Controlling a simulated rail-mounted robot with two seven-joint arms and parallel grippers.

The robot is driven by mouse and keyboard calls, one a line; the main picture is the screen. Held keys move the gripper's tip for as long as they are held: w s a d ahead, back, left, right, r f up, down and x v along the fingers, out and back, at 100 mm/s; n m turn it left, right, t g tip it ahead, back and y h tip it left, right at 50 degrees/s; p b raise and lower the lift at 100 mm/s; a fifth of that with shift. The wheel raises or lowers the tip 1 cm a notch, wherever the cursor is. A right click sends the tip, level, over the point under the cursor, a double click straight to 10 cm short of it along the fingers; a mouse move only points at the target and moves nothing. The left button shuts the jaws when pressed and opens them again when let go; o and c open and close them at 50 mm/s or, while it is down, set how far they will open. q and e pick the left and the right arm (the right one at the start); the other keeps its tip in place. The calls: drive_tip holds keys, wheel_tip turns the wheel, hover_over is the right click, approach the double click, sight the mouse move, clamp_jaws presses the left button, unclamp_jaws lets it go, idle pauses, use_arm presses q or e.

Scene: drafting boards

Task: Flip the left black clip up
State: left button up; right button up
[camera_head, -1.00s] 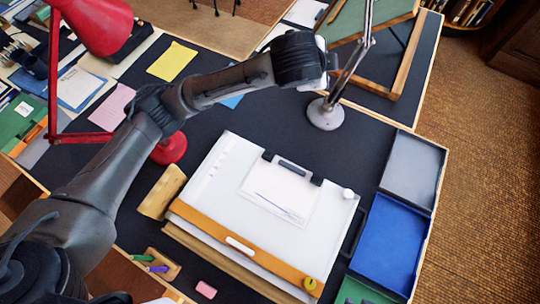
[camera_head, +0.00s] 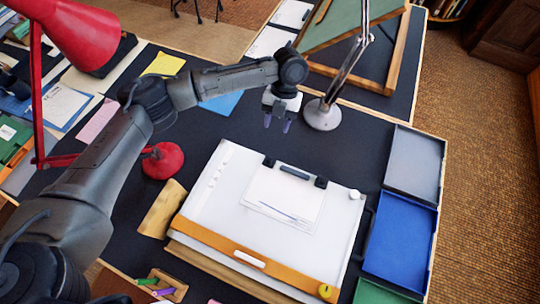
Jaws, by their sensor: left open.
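A white drafting board (camera_head: 218,205) lies on the dark desk, tilted in the picture. A white paper (camera_head: 283,203) with a blue line lies on its upper part. The left black clip (camera_head: 268,162) is at the paper's upper left corner. The other black clip (camera_head: 321,183) is at its upper right corner, with a dark bar (camera_head: 295,172) between them. My left gripper (camera_head: 277,122) is open and empty, pointing down beyond the board's top edge, above and apart from the left clip in the picture. My right gripper is not in view.
A grey lamp base (camera_head: 322,115) stands just right of my gripper. A red lamp (camera_head: 163,160) stands on the left. Grey, blue (camera_head: 401,240) and green trays line the right edge. An orange ruler (camera_head: 245,258) crosses the board's lower part.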

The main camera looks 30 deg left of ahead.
sight(269, 159)
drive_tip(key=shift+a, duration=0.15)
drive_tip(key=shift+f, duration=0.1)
use_arm(q)
drive_tip(key=shift+m, duration=0.8)
drive_tip(key=b+x, duration=0.1)
drive_tip(key=x, duration=1.2)
drive_tip(key=shift+a+b, duration=0.1)
drive_tip(key=shift+b, duration=0.2)
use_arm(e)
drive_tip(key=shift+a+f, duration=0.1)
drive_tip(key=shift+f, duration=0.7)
use_arm(q)
drive_tip(key=shift+s+f, duration=0.1)
drive_tip(key=shift+f, duration=0.35)
clamp_jaws()
